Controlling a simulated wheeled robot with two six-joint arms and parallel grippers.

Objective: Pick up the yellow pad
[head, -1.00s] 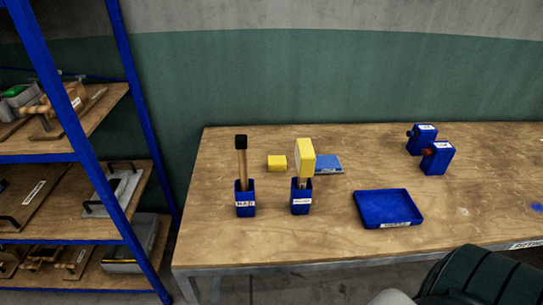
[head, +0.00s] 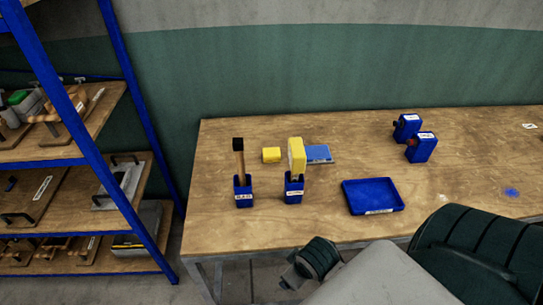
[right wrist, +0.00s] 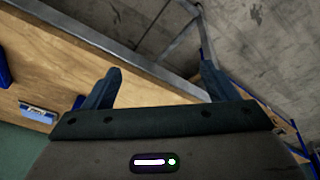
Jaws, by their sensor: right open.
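A small yellow block (head: 271,155), which looks like the yellow pad, lies on the wooden table left of centre in the head view. A second, taller yellow piece (head: 297,156) stands upright in a labelled blue holder (head: 294,188), in front of a flat blue pad (head: 318,154). I cannot tell for sure which one is called the pad. My right gripper (right wrist: 160,84) is open and empty in the right wrist view, its fingers wide apart near the table's edge. Both yellow pieces are away from it. My left gripper is not in view.
Another blue holder (head: 243,191) holds a black-topped wooden handle. A shallow blue tray (head: 373,209) lies at the table's front. Two blue boxes (head: 421,148) stand at the back right. A blue-framed shelf (head: 125,130) stands left. The wooden table (head: 470,165) has free room right.

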